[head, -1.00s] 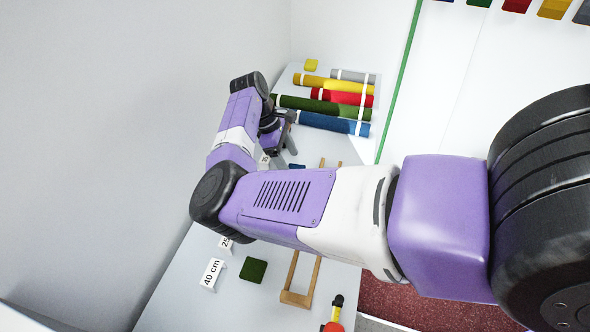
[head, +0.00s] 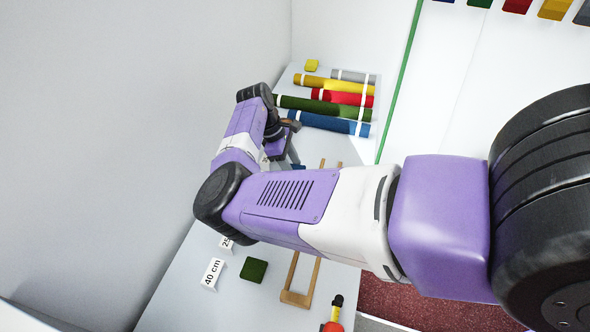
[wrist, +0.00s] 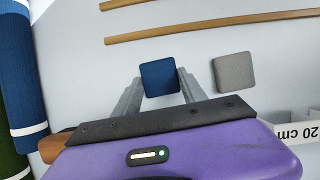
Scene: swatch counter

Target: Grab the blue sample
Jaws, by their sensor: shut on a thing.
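The blue sample (wrist: 159,77) is a small dark blue square in the wrist view. It sits between the two fingers of my gripper (wrist: 160,88), which is shut on it. In the head view only a sliver of the blue sample (head: 299,167) shows beside my gripper (head: 292,158), and my arm hides much of that area. I cannot tell whether the sample is touching the counter or lifted.
A grey sample (wrist: 234,72) lies right of the blue one, near a 20 cm sign (wrist: 295,134). A wooden frame (head: 291,298), green sample (head: 254,270) and 40 cm sign (head: 212,274) are on the counter (head: 175,290). Fabric rolls (head: 328,124) lie at the back.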

